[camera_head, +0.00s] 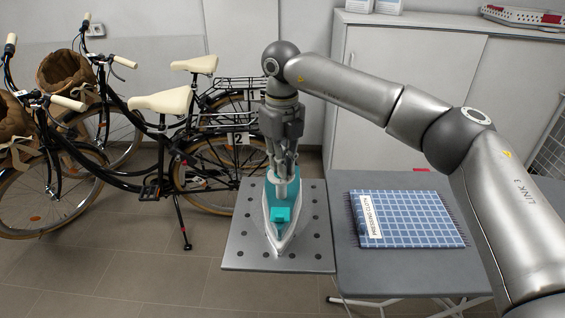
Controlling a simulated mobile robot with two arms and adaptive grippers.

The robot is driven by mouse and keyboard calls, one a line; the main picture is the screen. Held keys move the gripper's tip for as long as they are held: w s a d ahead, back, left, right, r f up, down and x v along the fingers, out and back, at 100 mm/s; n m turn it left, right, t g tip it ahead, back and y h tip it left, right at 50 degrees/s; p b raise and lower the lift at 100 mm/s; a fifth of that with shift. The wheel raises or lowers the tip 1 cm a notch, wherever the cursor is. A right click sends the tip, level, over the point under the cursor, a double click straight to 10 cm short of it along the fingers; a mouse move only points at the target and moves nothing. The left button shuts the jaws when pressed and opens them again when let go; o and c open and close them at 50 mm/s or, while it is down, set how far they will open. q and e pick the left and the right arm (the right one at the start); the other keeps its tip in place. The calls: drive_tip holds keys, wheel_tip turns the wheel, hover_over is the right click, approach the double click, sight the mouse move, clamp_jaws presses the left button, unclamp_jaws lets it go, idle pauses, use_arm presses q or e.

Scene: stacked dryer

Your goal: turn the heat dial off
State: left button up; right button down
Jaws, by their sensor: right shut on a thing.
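A teal and white iron (281,214) lies flat on the perforated metal rest plate (240,253), its pointed tip toward me. My right gripper (283,180) comes straight down over the iron. Its fingers are closed around a small part on top of the iron, which looks like the heat dial. The fingers mostly hide that part, so its marking and angle cannot be read. My left gripper is not in view.
A folded blue checked pressing cloth (407,218) with a label lies on the grey ironing board (370,276) right of the plate. Bicycles (160,130) stand at the left. White cabinets (400,95) stand behind. The floor at front left is clear.

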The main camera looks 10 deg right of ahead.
drive_tip(key=m, duration=0.4)
drive_tip(key=shift+a, duration=0.1)
drive_tip(key=shift+m+b, duration=0.35)
drive_tip(key=shift+m, duration=1.45)
drive_tip(key=shift+a, duration=0.1)
drive_tip(key=c, duration=1.6)
unclamp_jaws()
wheel_tip(320, 180, up, 12)
